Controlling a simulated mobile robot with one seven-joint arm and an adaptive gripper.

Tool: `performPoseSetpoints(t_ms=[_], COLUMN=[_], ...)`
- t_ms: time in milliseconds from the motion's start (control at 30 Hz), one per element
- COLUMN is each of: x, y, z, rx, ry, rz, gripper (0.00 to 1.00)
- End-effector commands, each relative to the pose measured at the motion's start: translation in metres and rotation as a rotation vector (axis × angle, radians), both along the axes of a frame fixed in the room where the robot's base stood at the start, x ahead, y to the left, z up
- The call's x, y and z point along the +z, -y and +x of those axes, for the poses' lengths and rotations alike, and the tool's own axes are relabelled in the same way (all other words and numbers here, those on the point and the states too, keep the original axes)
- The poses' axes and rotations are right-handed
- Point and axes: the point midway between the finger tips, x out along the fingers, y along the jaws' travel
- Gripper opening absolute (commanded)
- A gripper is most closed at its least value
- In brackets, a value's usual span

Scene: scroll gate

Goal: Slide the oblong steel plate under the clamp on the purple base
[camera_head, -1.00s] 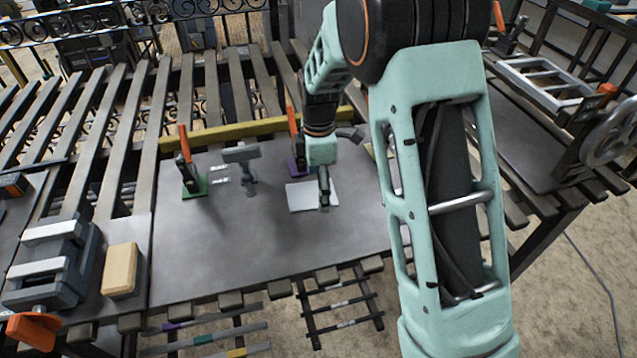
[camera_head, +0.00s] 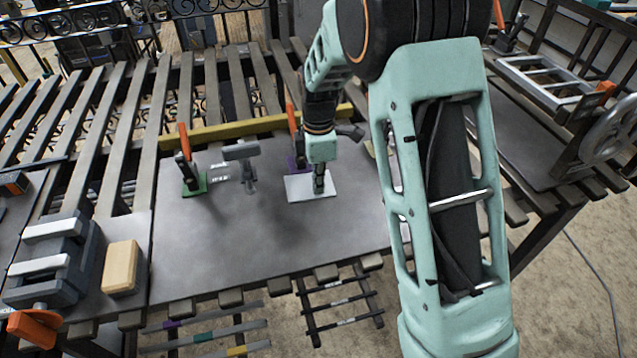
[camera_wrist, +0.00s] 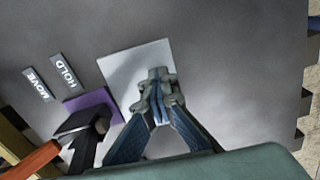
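The pale oblong steel plate (camera_head: 298,190) lies flat on the dark bench top, and also shows in the wrist view (camera_wrist: 129,62). The purple base (camera_head: 293,162) is just behind it; in the wrist view the purple base (camera_wrist: 80,103) meets the plate's edge, and I cannot tell whether the plate overlaps it. Its black clamp (camera_wrist: 86,135) has an orange handle (camera_head: 291,118) standing up. My gripper (camera_head: 319,188) points down at the plate, fingertips together on or just above its top face (camera_wrist: 158,88). The clamp's jaw is partly hidden.
A green base (camera_head: 194,188) with a similar orange-handled clamp stands left. A grey T-shaped post (camera_head: 246,170) stands between the bases. A yellow bar (camera_head: 235,131) runs behind. A grey vise (camera_head: 50,262) and wooden block (camera_head: 120,268) are at left. The bench front is clear.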

Motion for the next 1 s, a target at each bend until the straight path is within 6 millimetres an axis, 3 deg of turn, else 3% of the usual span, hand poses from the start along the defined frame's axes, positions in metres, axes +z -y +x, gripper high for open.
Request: performPoseSetpoints(t_ms=[233,500,833,1000], x=[-0.001,-0.002,0.000,0.018], y=[0.000,0.000,0.000,0.000], z=[0.001,0.000,-0.001,0.001], rx=[0.000,0.000,0.000,0.000], ry=[0.003,0.000,-0.002,0.004], rz=[0.001,-0.001,0.000,0.002], gripper=[0.00,0.25,0.25,0.25])
